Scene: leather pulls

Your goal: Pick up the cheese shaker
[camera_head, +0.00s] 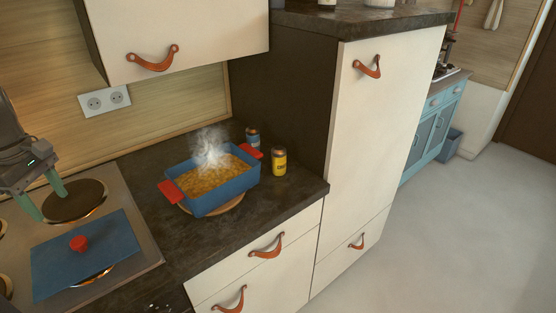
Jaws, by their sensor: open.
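A small yellow shaker with a dark top (279,164) stands upright on the dark counter, right of the blue baking dish; it looks like the cheese shaker, though its label is too small to read surely. A second small container, blue-grey with a dark top (252,136), stands behind it and the dish, partly hidden. My gripper (50,206) is at the left edge, with its two green fingers apart and empty. It hangs over the stove area, far to the left of both containers.
A steaming blue dish with red handles (222,203) sits on a round wooden board (233,205) between my gripper and the yellow shaker. A blue lid with a red knob (60,268) lies on the stove (136,236). A tall cabinet (376,130) rises right of the shakers.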

